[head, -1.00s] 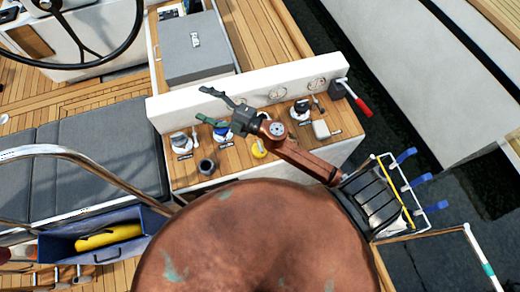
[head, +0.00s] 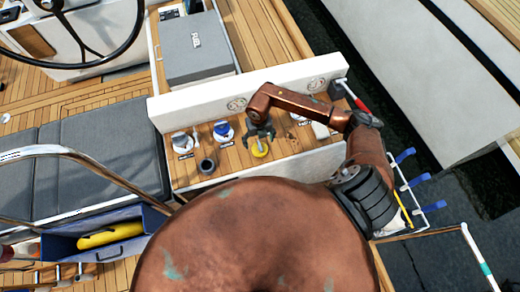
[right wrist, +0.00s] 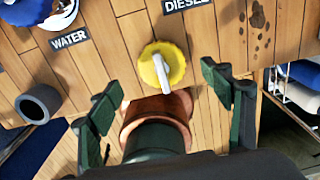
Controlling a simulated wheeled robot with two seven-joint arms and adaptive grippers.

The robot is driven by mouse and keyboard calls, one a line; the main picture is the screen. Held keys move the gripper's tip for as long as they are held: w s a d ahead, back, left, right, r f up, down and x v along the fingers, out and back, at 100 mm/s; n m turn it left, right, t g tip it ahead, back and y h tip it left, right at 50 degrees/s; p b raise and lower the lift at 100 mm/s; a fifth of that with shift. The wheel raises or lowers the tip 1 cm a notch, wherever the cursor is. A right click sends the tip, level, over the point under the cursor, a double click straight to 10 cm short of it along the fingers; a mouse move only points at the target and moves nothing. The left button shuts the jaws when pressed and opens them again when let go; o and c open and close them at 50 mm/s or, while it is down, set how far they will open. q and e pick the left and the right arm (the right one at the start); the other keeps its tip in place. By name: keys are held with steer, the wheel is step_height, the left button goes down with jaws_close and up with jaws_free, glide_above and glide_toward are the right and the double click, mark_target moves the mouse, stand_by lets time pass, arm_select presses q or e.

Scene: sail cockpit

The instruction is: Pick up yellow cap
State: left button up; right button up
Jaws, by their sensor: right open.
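The yellow cap (head: 260,149) lies on the wooden top of the console, and part of it is hidden by my gripper in the head view. In the right wrist view the yellow cap (right wrist: 162,67) is round with a ridged rim and a white raised bar across it. My right gripper (head: 259,140) is right over the cap, pointing down. In the right wrist view my right gripper (right wrist: 165,95) is open, with one finger on each side of the cap and apart from it. My left gripper is not in view.
A dark cup (right wrist: 39,104) stands left of the cap. A white backboard (head: 200,103) rises behind. A red-handled lever (head: 356,98) is at the right.

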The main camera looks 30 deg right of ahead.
mark_target(260, 146)
steer(key=f, duration=0.5)
steer(key=shift+s+f+p, duration=0.25)
steer(key=shift+f+p, duration=0.05)
steer(key=shift+p, duration=0.05)
steer(key=shift+c, duration=0.7)
steer(key=c, duration=1.2)
